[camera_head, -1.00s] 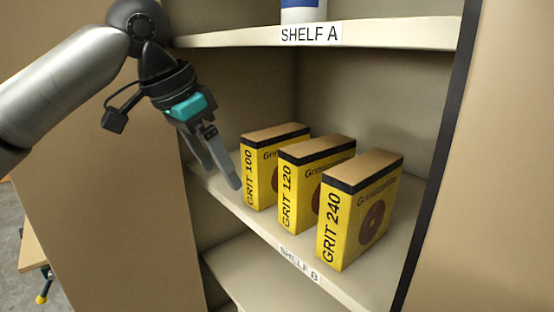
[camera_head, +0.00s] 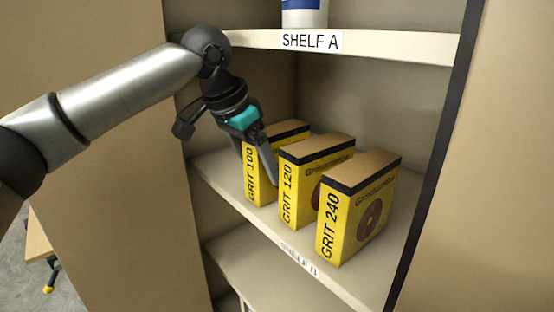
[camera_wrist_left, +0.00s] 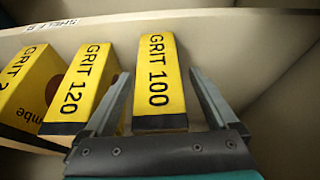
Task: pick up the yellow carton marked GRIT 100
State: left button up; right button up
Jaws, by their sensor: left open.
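The yellow carton marked GRIT 100 (camera_head: 251,178) stands upright on the middle shelf, the leftmost of three cartons. My left gripper (camera_head: 260,167) is open at this carton and hides part of it in the head view. In the left wrist view the GRIT 100 carton (camera_wrist_left: 158,80) lies between the two open fingers of my left gripper (camera_wrist_left: 160,95), one on each side. Whether the fingers touch it I cannot tell. My right gripper is not in view.
The GRIT 120 carton (camera_head: 287,195) stands close to the right of GRIT 100, with the GRIT 240 carton (camera_head: 334,222) beyond it. Shelf A (camera_head: 400,43) runs above, holding a white and blue container (camera_head: 304,15). The cabinet's left panel (camera_head: 120,210) is close to my arm.

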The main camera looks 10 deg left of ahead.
pick_arm(q)
jog(key=shift+r, duration=0.1)
grip_shut()
dwell(0.6)
